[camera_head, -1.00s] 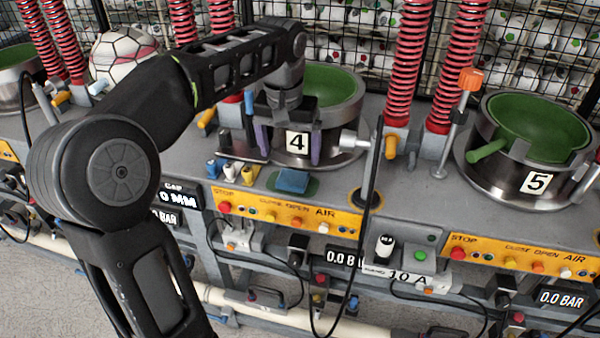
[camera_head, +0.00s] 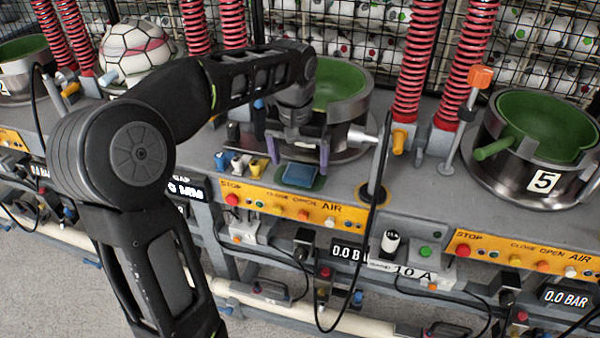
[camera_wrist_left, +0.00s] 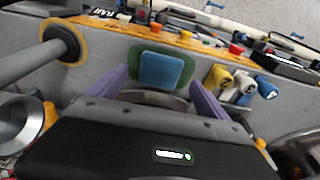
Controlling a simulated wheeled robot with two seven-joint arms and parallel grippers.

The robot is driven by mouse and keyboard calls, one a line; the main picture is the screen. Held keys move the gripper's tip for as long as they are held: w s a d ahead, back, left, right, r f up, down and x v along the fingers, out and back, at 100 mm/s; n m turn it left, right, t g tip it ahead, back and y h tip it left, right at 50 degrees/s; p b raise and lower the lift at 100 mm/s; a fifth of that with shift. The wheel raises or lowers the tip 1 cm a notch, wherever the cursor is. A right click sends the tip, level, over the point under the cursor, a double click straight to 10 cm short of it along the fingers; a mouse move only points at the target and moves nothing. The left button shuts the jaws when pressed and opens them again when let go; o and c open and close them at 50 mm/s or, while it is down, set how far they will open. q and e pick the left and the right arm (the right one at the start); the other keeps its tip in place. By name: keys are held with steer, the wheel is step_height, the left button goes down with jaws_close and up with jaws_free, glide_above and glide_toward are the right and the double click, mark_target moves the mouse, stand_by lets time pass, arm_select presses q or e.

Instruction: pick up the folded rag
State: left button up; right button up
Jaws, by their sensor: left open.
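The folded rag (camera_head: 300,175) is a small blue square lying on a dark green oval pad (camera_head: 318,184) at the front of the bench, below press 4. The rag also shows in the left wrist view (camera_wrist_left: 161,71), beyond the fingers and roughly between them. My left gripper (camera_head: 297,160) has purple fingers and is open, just behind the rag and in front of the press bowl. In the left wrist view the open left gripper (camera_wrist_left: 165,84) has nothing between its fingers. My right gripper is not in view.
Blue, white and yellow nozzles (camera_head: 240,164) stand left of the rag. A black cable (camera_head: 378,170) and a grey lever with a round yellow-ringed base (camera_head: 371,194) are to the right. The press bowl (camera_head: 342,90) is behind, and the orange button panel (camera_head: 290,204) runs along the front edge.

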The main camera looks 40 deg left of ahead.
mark_target(300, 171)
arm_select(q)
steer(key=shift+w+f, duration=0.2)
steer(key=shift+f, duration=1.3)
steer(key=c, duration=1.4)
steer(key=shift+r, duration=0.15)
steer(key=shift+c, duration=0.2)
step_height(300, 171, up, 10)
